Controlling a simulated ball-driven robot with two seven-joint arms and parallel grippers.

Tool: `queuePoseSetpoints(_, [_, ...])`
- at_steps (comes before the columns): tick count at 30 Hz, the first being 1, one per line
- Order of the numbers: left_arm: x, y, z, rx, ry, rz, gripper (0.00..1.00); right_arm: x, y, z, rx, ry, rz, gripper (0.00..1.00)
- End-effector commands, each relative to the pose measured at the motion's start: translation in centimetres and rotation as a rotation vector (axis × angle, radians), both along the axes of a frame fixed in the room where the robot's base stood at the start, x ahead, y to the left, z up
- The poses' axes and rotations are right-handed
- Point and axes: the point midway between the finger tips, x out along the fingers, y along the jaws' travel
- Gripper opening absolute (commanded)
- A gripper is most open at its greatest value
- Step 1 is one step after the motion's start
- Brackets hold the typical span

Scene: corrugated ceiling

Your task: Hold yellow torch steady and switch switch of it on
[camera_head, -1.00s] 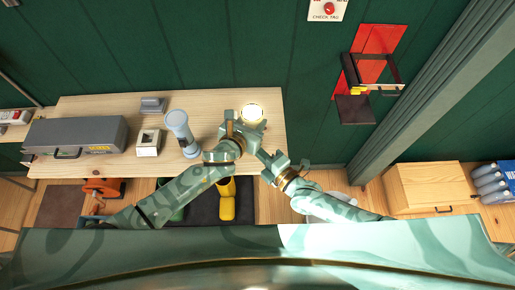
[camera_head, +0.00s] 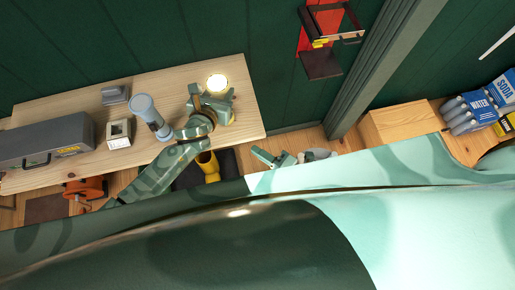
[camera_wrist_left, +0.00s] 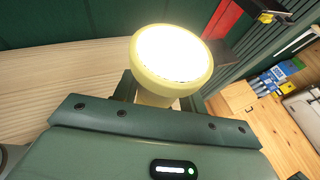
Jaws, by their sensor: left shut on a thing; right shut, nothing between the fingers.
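The yellow torch (camera_wrist_left: 172,56) stands lens-up in my left gripper, and its lens glows bright white. The lens also shows in the head view (camera_head: 217,83) above the right part of the workbench. My left gripper (camera_head: 219,100) is shut around the torch body, which is mostly hidden by the fingers. The torch's switch is not visible in either view. My right gripper (camera_head: 264,154) is shut and empty, below and to the right of the torch, apart from it, just off the bench's right end.
The wooden workbench (camera_head: 83,90) holds a grey toolbox (camera_head: 40,139), a white box (camera_head: 119,134), a grey object (camera_head: 114,95) and a pale blue-grey cylinder (camera_head: 149,115). Yellow boots (camera_head: 209,167) stand below. A wooden cabinet (camera_head: 400,123) and water packs (camera_head: 468,112) are at right.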

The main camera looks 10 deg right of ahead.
Motion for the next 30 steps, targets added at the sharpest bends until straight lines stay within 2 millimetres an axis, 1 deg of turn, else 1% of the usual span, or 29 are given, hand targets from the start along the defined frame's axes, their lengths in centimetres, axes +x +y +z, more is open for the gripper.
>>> queuePoseSetpoints(5, [0.0,0.0,0.0,0.000,0.001,0.000,0.13,0.0,0.0,0.0,0.000,0.000,0.000,0.00])
queuePoseSetpoints(6, [0.0,0.0,0.0,0.000,0.001,0.000,0.53,0.0,0.0,0.0,0.000,0.000,0.000,0.00])
queuePoseSetpoints(7, [0.0,0.0,0.0,0.000,0.001,0.000,0.61,0.0,0.0,0.0,0.000,0.000,0.000,0.00])
queuePoseSetpoints(8, [0.0,0.0,0.0,0.000,0.000,0.000,0.67,0.0,0.0,0.0,0.000,0.000,0.000,0.00])
queuePoseSetpoints(16, [0.0,0.0,0.0,0.000,0.000,0.000,0.67,0.0,0.0,0.0,0.000,0.000,0.000,0.00])
queuePoseSetpoints(20, [-0.8,0.5,0.3,0.001,0.000,0.000,0.67,0.0,0.0,0.0,0.000,0.000,0.000,0.00])
queuePoseSetpoints(23, [-2.3,1.2,1.0,0.001,-0.001,-0.002,0.67,0.0,0.0,0.0,0.000,0.000,0.000,0.00])
queuePoseSetpoints(30, [-7.0,3.6,3.1,0.001,0.002,-0.002,0.67,0.0,0.0,0.0,-0.001,-0.001,0.000,0.00])
